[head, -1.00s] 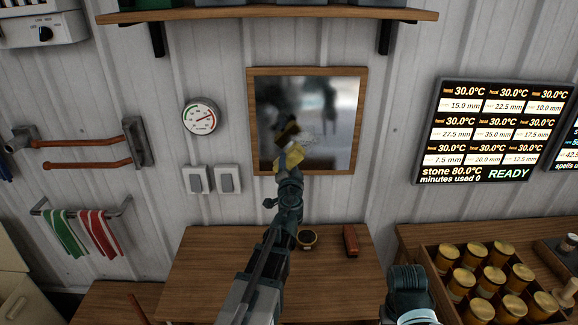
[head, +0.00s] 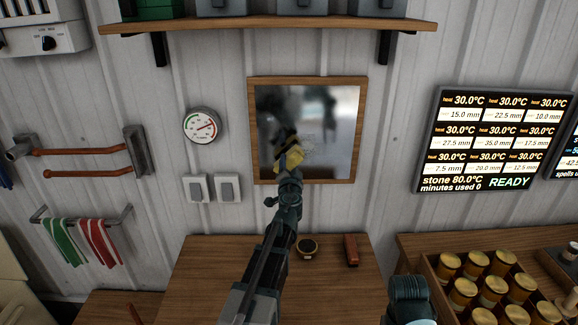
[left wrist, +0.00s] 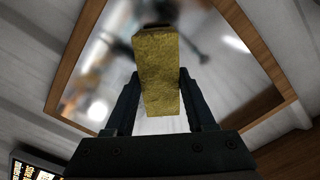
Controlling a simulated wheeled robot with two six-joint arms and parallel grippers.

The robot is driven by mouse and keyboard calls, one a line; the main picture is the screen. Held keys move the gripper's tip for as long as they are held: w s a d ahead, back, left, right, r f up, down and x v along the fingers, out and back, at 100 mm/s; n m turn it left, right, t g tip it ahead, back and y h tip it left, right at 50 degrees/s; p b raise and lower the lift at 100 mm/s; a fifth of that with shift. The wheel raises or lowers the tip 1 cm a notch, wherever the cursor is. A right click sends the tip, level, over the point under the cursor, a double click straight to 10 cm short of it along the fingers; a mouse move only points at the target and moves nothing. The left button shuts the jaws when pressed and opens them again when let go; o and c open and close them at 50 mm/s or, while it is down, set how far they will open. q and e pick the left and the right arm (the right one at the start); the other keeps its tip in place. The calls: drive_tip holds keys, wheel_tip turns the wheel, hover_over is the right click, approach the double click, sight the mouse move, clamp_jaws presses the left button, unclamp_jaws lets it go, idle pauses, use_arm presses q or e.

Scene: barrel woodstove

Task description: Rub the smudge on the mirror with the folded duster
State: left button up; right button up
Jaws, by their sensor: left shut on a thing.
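The wood-framed mirror (head: 338,115) hangs on the wall at the centre of the head view. A faint greyish patch, which looks like the smudge (head: 306,143), shows on its lower left part. My left gripper (head: 290,171) is shut on the folded yellow duster (head: 291,159), in front of the mirror's lower left. In the left wrist view the duster (left wrist: 160,75) stands between the two fingers, with the mirror (left wrist: 110,75) behind it. The duster is just below and left of the patch; I cannot tell whether it touches the glass.
A wooden table (head: 220,275) below holds a small round dark tin (head: 307,247) and a reddish-brown block (head: 351,250). A shelf (head: 270,25) is above the mirror. A gauge (head: 199,125) and switches (head: 212,188) are left; a display (head: 492,140) is right.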

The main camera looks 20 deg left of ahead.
use_arm(q)
drive_tip(key=shift+x, duration=0.95)
idle(0.3)
drive_tip(key=shift+w+d, duration=0.25)
drive_tip(key=shift+d, duration=0.35)
drive_tip(key=shift+w+d, duration=0.25)
drive_tip(key=shift+d, duration=0.4)
drive_tip(key=shift+w+d, duration=0.25)
drive_tip(key=shift+d, duration=0.35)
drive_tip(key=shift+w+d, duration=0.1)
drive_tip(key=shift+w+d, duration=0.35)
drive_tip(key=shift+d, duration=0.2)
drive_tip(key=shift+w+d, duration=0.35)
drive_tip(key=shift+d, duration=0.2)
drive_tip(key=shift+w+d, duration=0.2)
drive_tip(key=shift+d, duration=0.35)
